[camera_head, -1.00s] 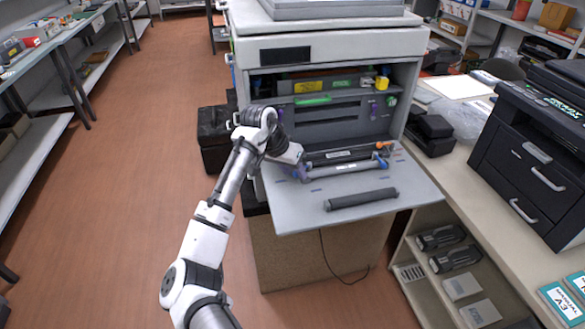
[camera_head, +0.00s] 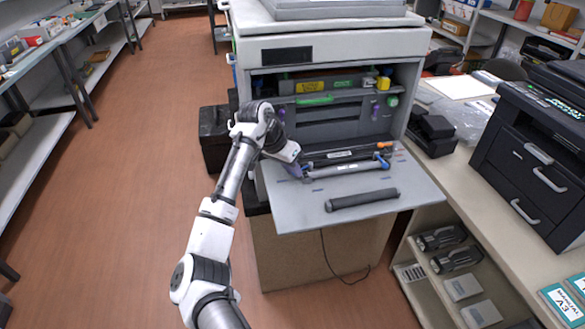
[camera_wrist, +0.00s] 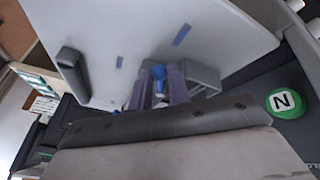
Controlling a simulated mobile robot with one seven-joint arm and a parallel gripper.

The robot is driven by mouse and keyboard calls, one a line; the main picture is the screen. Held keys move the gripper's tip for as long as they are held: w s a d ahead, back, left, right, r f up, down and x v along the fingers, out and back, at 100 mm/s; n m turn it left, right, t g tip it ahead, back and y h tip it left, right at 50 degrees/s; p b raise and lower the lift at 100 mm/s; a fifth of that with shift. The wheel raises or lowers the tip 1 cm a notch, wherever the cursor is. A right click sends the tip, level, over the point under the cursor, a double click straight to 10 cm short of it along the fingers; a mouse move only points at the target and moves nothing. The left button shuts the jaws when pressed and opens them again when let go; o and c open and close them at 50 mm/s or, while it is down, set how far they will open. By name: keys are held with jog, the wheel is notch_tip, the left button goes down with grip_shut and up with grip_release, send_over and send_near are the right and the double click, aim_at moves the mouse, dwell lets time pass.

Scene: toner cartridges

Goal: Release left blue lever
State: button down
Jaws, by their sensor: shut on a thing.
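The left blue lever (camera_wrist: 158,73) shows between the purple-grey fingers of my gripper in the wrist view. My gripper (camera_head: 298,173) is shut on it at the left end of the toner unit (camera_head: 345,169), and the fingers hide part of the lever. In the head view my gripper and wrist cover the lever. The unit lies along the inner edge of the printer's lowered front door (camera_head: 290,215). A second blue lever (camera_head: 382,162) is at the unit's right end.
A dark grey cylinder (camera_head: 362,199) lies on the door's front part; it also shows in the wrist view (camera_wrist: 72,72). The printer's open bay (camera_head: 330,115) is behind the unit. A black printer (camera_head: 535,150) stands on the right counter. Floor to the left is open.

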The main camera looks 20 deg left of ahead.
jog(key=c, duration=1.3)
grip_release()
jog(key=shift+r, duration=0.1)
